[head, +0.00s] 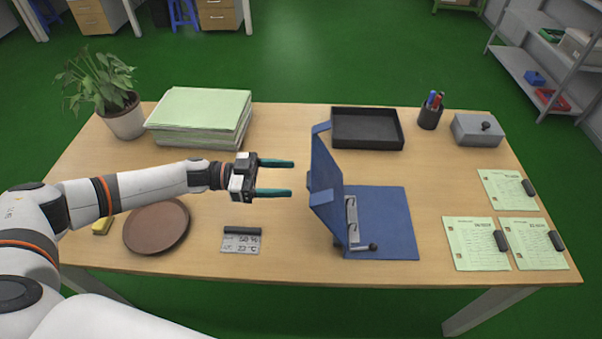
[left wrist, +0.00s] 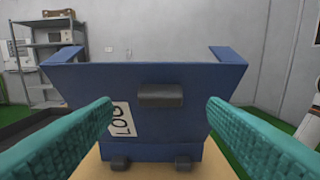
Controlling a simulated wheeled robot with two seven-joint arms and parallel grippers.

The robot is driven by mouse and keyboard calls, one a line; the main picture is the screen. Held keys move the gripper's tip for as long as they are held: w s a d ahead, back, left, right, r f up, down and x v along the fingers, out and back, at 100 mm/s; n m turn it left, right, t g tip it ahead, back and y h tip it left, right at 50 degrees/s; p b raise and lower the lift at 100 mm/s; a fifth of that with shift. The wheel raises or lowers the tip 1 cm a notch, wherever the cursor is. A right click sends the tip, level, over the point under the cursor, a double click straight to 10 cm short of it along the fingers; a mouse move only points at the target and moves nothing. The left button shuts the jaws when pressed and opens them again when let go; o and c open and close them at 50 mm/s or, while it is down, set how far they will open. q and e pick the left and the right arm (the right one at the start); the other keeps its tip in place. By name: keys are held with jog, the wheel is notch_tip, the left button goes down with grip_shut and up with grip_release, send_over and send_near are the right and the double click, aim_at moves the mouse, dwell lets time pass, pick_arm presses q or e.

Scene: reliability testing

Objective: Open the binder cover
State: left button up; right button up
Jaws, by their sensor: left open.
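The blue binder (head: 388,225) lies on the wooden table right of centre, with a lever mechanism (head: 353,225) on its inside. Its cover (head: 326,165) stands up roughly vertical along the left side of the base. My left gripper (head: 292,178) is open and empty, just left of the cover with its teal fingers pointing at it. In the left wrist view the cover's outer face (left wrist: 200,80) fills the middle between the two fingers (left wrist: 160,130), with a dark tab and a white label on it. I see no contact. My right gripper is not in view.
A black tray (head: 367,128), pen cup (head: 430,112) and grey box (head: 477,130) stand at the back. Green sheets (head: 476,243) lie at the right.

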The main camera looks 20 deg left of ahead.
aim_at(311, 170)
pick_arm(q)
jog(key=shift+p+x, duration=0.35)
jog(key=shift+x, duration=1.95)
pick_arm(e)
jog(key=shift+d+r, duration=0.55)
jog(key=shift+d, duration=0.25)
